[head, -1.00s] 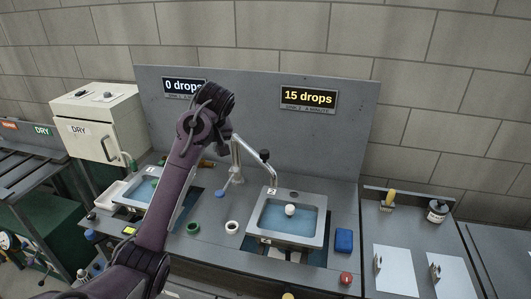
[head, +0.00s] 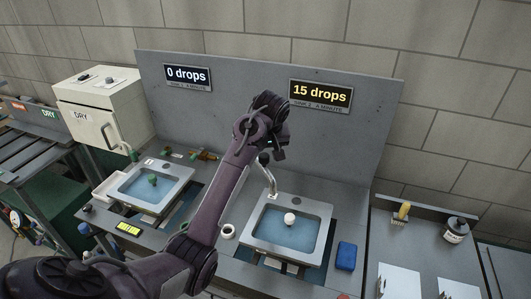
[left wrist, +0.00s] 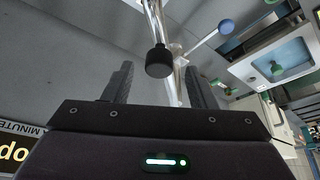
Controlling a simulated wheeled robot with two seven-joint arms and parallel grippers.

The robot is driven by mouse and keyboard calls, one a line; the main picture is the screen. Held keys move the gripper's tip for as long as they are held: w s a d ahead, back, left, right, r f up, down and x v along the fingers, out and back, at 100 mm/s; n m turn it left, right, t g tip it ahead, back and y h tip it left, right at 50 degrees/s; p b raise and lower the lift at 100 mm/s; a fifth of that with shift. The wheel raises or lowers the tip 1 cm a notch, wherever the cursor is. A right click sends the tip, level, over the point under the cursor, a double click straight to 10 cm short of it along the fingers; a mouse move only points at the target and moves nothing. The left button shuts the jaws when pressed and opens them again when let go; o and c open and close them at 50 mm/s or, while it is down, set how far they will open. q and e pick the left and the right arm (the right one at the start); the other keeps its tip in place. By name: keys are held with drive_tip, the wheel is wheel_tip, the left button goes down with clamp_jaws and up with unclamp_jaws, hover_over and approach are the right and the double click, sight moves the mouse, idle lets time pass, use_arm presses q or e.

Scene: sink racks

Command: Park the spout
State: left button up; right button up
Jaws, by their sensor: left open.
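The silver spout of sink 2 shows in the head view (head: 270,180), slanting down over the back edge of sink 2 (head: 322,246). A dark fitting (head: 264,158) sits at its upper bend; my arm hides the rest of the tap. My left gripper (head: 279,149) is close to that bend. In the left wrist view, my left gripper (left wrist: 160,88) is open. A black knob-like end (left wrist: 158,62) and the silver pipe (left wrist: 173,80) appear between its two fingers, with no clear contact. My right gripper is out of view.
Sink 2 holds water and a white ball (head: 290,219). Sink 1 (head: 176,173) stands left. Signs read 0 drops (head: 187,76) and 15 drops (head: 321,93).

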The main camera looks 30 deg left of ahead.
sight(264, 156)
use_arm(q)
drive_tip(key=p+x, duration=0.1)
drive_tip(key=x, duration=0.2)
drive_tip(key=shift+a+f, duration=0.1)
drive_tip(key=shift+f, duration=0.1)
drive_tip(key=shift+w+f, duration=0.25)
drive_tip(key=shift+f, duration=0.05)
clamp_jaws()
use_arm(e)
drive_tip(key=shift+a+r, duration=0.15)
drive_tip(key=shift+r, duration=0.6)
